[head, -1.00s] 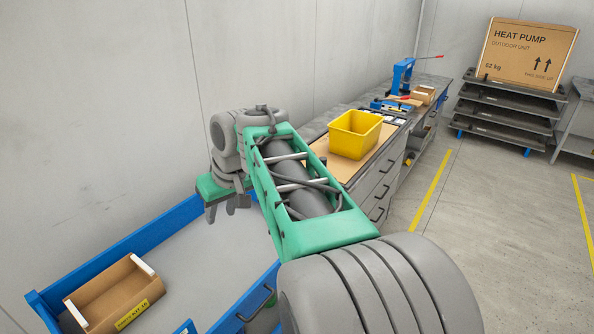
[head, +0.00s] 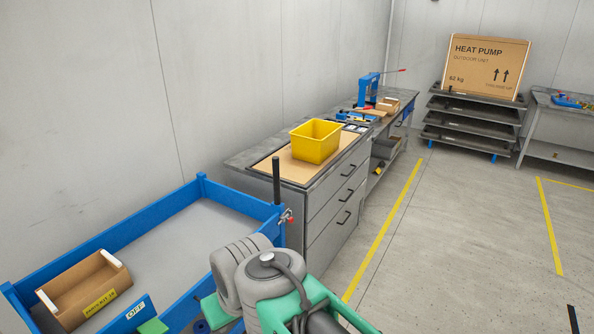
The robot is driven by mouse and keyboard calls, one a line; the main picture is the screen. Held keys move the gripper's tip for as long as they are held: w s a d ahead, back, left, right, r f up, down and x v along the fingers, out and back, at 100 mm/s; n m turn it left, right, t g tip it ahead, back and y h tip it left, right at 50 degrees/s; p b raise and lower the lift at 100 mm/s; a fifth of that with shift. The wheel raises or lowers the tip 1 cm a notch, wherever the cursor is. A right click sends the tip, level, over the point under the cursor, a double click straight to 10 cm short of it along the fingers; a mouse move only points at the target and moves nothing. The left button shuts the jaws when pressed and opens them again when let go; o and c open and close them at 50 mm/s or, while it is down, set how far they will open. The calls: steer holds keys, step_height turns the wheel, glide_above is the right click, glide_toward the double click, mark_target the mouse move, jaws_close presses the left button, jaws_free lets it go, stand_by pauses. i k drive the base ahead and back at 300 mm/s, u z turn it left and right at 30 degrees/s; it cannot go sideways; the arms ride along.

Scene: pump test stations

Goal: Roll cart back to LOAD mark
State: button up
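A blue-framed cart (head: 118,232) with a grey deck stands at the lower left, against the grey wall. An open cardboard box with a yellow label (head: 82,285) sits on its deck. A black upright post (head: 277,182) and a small red part (head: 288,216) show at the cart's right corner. My arm's grey and green wrist is at the bottom centre, in front of the cart's near right side. No mark reading LOAD is visible.
A grey drawer bench (head: 318,206) with a yellow bin (head: 315,141) stands just beyond the cart. A rack holding a heat pump carton (head: 487,67) is at the back. Yellow floor lines (head: 390,228) run along the right; the floor there is open.

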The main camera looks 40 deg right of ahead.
mark_target(165, 248)
steer(key=z, duration=0.45)
steer(key=i, duration=1.05)
steer(key=u, duration=0.55)
